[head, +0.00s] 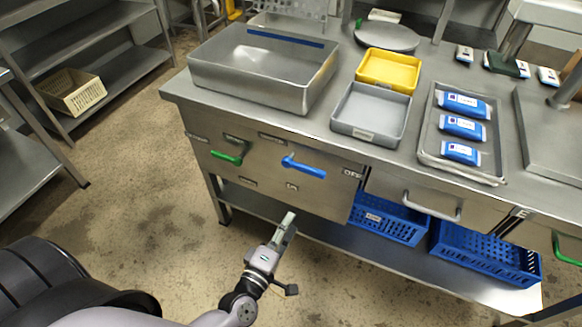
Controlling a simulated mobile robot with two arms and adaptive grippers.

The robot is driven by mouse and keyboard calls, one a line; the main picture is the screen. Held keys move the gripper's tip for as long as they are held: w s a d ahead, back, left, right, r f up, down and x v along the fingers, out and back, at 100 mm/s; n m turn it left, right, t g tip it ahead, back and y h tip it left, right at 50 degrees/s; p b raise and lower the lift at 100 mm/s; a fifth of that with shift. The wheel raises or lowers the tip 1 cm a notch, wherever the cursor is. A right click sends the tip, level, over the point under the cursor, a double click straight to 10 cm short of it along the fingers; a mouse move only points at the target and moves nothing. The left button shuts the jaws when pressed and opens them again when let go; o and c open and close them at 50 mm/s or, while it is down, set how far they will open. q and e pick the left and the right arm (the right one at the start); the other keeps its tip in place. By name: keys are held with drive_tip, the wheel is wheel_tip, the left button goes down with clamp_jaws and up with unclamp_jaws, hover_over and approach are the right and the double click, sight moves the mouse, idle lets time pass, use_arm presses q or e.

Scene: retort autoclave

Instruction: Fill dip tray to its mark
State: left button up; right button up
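A deep steel tray (240,86) stands on the left of the counter, with a dark blue stripe (286,37) along its inner back wall. I take it as the dip tray and the stripe as its mark; I cannot tell whether it holds liquid. On the counter's front panel below are a blue lever handle (304,166) and a green lever handle (228,158), with small labels around them. One label right of the blue lever seems to read OFF. My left gripper (287,222) is in front of and below the blue lever, apart from it. Its finger opening is unclear. My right gripper is out of view.
The counter holds a yellow tray (388,70), a grey tray (346,126) and a metal tray (427,152) with blue packets (462,127). A drawer handle (432,207) sticks out. Blue crates (388,220) sit on the lower shelf.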

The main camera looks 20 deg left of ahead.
use_arm(q)
drive_tip(key=r+n, duration=0.1)
drive_tip(key=r, duration=0.1)
approach(310, 173)
drive_tip(key=shift+t, duration=0.3)
drive_tip(key=w, duration=0.9)
drive_tip(key=shift+w+d+f+p, duration=0.15)
drive_tip(key=shift+d+f+p, duration=0.1)
drive_tip(key=shift+f+p, duration=0.05)
drive_tip(key=shift+w, duration=0.75)
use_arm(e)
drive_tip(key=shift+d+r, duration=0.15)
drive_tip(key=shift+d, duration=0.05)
use_arm(q)
drive_tip(key=c, duration=0.6)
clamp_jaws()
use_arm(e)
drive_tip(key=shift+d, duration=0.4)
